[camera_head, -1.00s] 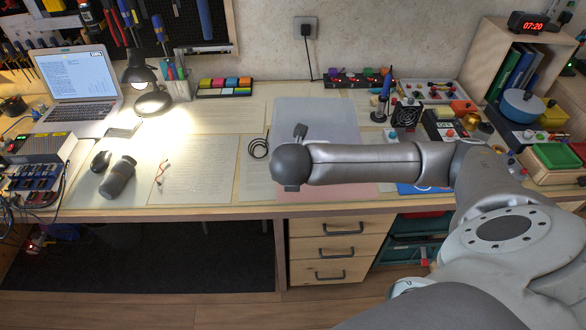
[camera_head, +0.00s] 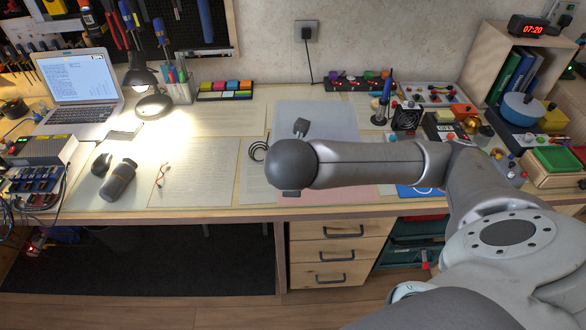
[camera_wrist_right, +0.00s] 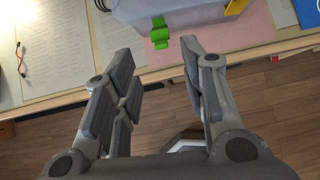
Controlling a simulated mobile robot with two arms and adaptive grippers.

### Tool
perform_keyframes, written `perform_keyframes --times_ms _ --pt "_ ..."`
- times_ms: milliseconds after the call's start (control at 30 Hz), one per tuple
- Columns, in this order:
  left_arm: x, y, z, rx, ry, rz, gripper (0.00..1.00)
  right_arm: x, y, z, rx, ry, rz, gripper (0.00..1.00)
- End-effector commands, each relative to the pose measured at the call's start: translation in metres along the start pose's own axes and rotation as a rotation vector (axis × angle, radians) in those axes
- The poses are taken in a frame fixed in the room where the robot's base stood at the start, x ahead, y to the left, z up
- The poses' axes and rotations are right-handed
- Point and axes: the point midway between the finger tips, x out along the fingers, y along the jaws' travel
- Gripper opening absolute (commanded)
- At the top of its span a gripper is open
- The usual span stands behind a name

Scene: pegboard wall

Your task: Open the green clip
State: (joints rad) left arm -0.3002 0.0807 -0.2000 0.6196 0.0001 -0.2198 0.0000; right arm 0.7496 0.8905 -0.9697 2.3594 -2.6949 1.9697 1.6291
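The green clip (camera_wrist_right: 159,32) shows in the right wrist view, on the near side of a pale grey box (camera_wrist_right: 180,12) near the table's front edge. My right gripper (camera_wrist_right: 158,50) is open and empty. Its two fingers are spread wide, and the clip appears just beyond the gap between the fingertips, apart from both. My left gripper is not in view.
A pink mat (camera_wrist_right: 250,35) lies around the box. A black cable coil (camera_head: 257,151), a dark bottle (camera_head: 118,180) and a lamp (camera_head: 145,90) stand or lie to the left. Electronics, including a fan (camera_head: 407,116), crowd the right. Papers cover the left-middle desk.

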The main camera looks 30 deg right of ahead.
Motion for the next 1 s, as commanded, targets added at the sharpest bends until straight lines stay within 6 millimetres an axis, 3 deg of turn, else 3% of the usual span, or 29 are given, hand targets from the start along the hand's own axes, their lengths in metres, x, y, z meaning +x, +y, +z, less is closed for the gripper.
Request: perform_keyframes --times_ms 33,400,1000 --pt "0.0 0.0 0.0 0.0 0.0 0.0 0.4 -0.012 0.001 0.0 -0.001 -0.002 0.006 0.39" --pt "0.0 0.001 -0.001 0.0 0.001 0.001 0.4 -0.03 0.003 0.001 -0.004 -0.004 0.009 0.39" --pt "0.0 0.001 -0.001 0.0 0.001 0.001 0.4 -0.037 -0.001 0.0 0.0 0.0 -0.001 0.39"
